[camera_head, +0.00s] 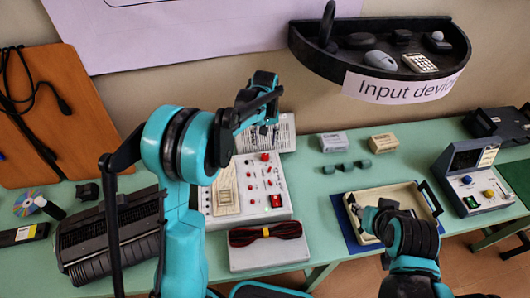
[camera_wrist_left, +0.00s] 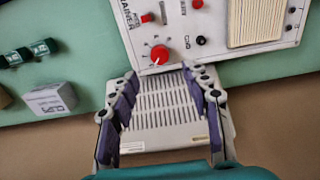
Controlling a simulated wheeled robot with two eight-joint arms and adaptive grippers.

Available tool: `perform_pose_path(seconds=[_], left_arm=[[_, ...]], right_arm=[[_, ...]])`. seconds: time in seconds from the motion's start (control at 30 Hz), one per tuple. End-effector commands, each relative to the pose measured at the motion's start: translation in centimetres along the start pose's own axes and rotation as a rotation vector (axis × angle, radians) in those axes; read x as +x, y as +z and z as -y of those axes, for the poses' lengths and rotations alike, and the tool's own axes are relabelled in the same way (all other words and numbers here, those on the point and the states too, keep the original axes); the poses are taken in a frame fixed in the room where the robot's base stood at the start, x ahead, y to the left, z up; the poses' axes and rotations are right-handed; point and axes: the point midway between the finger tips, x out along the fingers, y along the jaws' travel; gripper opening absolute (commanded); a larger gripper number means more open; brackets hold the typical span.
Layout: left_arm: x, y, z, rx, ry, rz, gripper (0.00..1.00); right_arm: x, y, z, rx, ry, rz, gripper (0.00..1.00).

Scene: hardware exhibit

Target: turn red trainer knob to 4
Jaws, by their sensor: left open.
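The white trainer panel (camera_head: 248,203) lies on the green table with several red knobs and switches. A round red knob (camera_wrist_left: 160,54) with numbers around it is near the panel's edge in the left wrist view; it also shows in the head view (camera_head: 265,157). The number it points to is too small to read. My left gripper (camera_wrist_left: 160,71) is open, its two fingers apart and pointing toward the knob, with nothing between them. In the head view my left gripper (camera_head: 264,127) hangs over the panel's far end. My right gripper (camera_head: 371,213) is at a shallow tray, its fingers unclear.
A grey slotted plate (camera_wrist_left: 168,110) adjoins the panel's far edge. Small boxes (camera_head: 333,141) and green clips (camera_head: 345,167) sit to its right. The tray (camera_head: 428,197) and a console (camera_head: 478,190) stand farther right. A black keyboard-like device (camera_head: 108,236) is left.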

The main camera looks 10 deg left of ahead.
Motion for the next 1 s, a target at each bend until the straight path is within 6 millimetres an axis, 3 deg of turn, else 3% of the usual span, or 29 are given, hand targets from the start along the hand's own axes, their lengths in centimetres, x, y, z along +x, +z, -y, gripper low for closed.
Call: perform_pose_path(seconds=[0.5, 0.87, 1.0], left_arm=[[7.2, -0.1, -0.1, -0.001, -0.001, 0.002, 0.48], [7.8, 0.0, 0.0, -0.001, -0.001, 0.002, 0.48], [7.8, 0.0, 0.0, -0.001, -0.001, 0.002, 0.16]], right_arm=[[1.6, 1.2, 0.0, 0.0, 0.0, 0.0, 0.4], [1.7, 1.2, 0.0, 0.0, 0.0, 0.0, 0.4], [1.7, 1.2, 0.0, 0.0, 0.0, 0.0, 0.4]])
